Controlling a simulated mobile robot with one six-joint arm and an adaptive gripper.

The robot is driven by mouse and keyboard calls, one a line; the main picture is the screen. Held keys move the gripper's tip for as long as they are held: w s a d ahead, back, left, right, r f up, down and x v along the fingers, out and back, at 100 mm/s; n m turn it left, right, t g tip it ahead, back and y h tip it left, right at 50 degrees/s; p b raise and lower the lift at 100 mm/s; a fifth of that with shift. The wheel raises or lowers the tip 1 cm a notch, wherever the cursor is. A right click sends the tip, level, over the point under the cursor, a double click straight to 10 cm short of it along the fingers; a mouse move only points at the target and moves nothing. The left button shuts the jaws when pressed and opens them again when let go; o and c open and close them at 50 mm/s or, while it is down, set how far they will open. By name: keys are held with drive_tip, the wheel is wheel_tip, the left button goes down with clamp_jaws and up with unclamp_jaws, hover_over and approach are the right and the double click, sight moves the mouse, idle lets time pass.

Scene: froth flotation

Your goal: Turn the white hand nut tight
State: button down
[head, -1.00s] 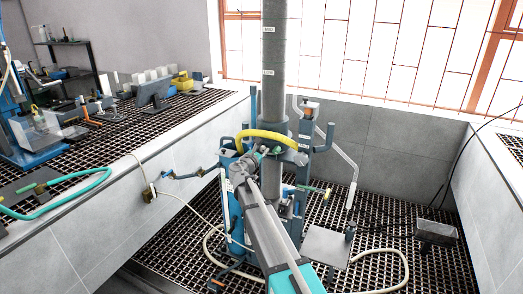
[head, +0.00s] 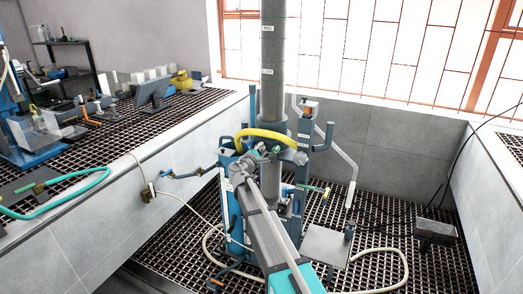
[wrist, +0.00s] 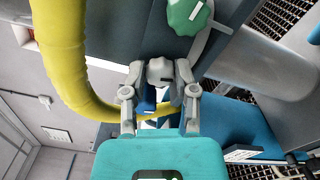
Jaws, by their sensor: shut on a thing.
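The white hand nut (wrist: 160,71) shows as a pale grey-white lobed knob at the centre of the wrist view, against a dark blue-grey body. My gripper (wrist: 159,77) is shut on it, with one finger on its left side and one on its right. The nut's far side and what it screws onto are hidden. In the head view the nut cannot be made out behind my arm, which reaches to the blue machine (head: 228,208) by the grey column (head: 272,70).
A thick yellow hose (wrist: 65,60) curves close along the left and below the nut; it also arches over the machine in the head view (head: 268,134). A green knob (wrist: 187,14) sits just beyond the nut. A grey plate (head: 325,243) stands to the right above the grating.

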drive_tip(key=shift+w+a+m, duration=0.25)
drive_tip(key=shift+w+m, duration=0.05)
drive_tip(key=shift+m, duration=0.5)
drive_tip(key=shift+c, duration=2)
unclamp_jaws()
drive_tip(key=shift+s+r, duration=0.1)
drive_tip(key=shift+s, duration=0.05)
drive_tip(key=shift+d, duration=0.1)
drive_tip(key=shift+s+n, duration=0.1)
drive_tip(key=shift+n, duration=0.2)
